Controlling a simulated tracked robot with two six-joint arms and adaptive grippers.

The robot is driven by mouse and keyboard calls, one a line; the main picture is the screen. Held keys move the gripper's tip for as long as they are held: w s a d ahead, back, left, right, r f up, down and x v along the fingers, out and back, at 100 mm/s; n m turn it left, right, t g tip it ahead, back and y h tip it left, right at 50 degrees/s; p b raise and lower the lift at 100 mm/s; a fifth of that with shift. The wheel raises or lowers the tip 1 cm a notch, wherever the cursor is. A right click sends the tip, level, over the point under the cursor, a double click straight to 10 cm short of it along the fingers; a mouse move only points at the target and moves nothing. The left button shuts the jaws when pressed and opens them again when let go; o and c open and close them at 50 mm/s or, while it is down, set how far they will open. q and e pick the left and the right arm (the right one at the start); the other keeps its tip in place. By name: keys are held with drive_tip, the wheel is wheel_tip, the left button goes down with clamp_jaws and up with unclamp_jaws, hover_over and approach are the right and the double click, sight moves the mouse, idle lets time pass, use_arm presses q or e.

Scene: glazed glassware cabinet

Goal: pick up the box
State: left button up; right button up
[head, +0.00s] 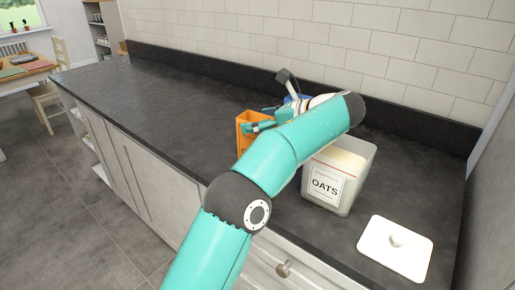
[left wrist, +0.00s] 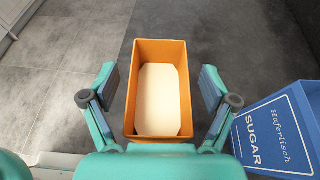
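An orange open-topped box (head: 245,144) stands on the dark counter, partly hidden behind my left arm in the head view. In the left wrist view the orange box (left wrist: 187,100) is seen from above, with a pale filling inside. My left gripper (head: 264,119) is at the box. In the left wrist view the fingers of the left gripper (left wrist: 159,88) are spread, one on each side of the box, with a visible gap at both sides. My right gripper is in neither view.
A blue sugar pack (left wrist: 275,132) stands close to the right finger in the left wrist view. In the head view a clear oats container (head: 341,181) and a white lid (head: 385,249) are on the counter (head: 150,95). The counter's left stretch is clear.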

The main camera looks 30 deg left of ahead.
use_arm(q)
clamp_jaws()
drive_tip(key=shift+r, duration=0.1)
idle(0.5)
